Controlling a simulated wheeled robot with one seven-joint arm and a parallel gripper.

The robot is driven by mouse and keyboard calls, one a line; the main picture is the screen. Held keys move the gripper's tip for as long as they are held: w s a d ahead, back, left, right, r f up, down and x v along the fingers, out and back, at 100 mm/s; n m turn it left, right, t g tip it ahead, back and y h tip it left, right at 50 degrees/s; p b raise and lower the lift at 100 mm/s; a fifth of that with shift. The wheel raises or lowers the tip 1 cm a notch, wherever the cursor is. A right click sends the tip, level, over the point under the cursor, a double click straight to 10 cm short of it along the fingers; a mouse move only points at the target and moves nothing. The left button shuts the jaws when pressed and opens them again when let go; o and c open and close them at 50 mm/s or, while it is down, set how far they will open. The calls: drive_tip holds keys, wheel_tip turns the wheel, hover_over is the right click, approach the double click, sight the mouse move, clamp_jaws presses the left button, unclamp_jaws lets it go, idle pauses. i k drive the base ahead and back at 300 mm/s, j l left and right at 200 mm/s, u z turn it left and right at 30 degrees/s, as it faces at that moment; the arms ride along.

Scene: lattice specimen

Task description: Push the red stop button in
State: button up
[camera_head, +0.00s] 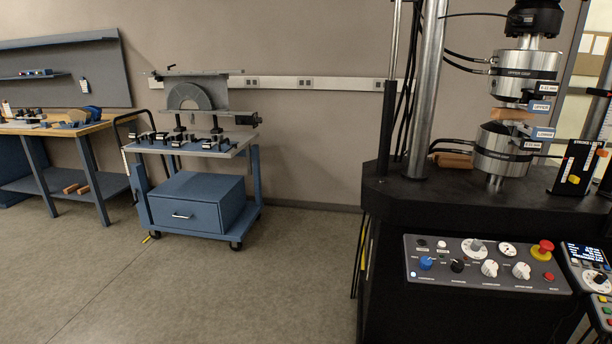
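A red mushroom-shaped button (545,246) on a yellow base stands out at the upper right of the grey control panel (420,268) on the front of the black testing machine. A smaller flat red button (548,276) sits below it on the same panel. Which of them is the stop button I cannot read from the small labels. I cannot tell how far either is pressed. My gripper is not in this view.
The black testing machine (420,205) fills the right side. A keypad unit (586,257) hangs right of the panel. A blue wheeled cart (206,205) and a wooden-topped workbench (60,128) stand at the left. The floor (270,290) before the machine is clear.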

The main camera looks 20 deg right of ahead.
sight(546, 246)
drive_tip(key=z, duration=1.1)
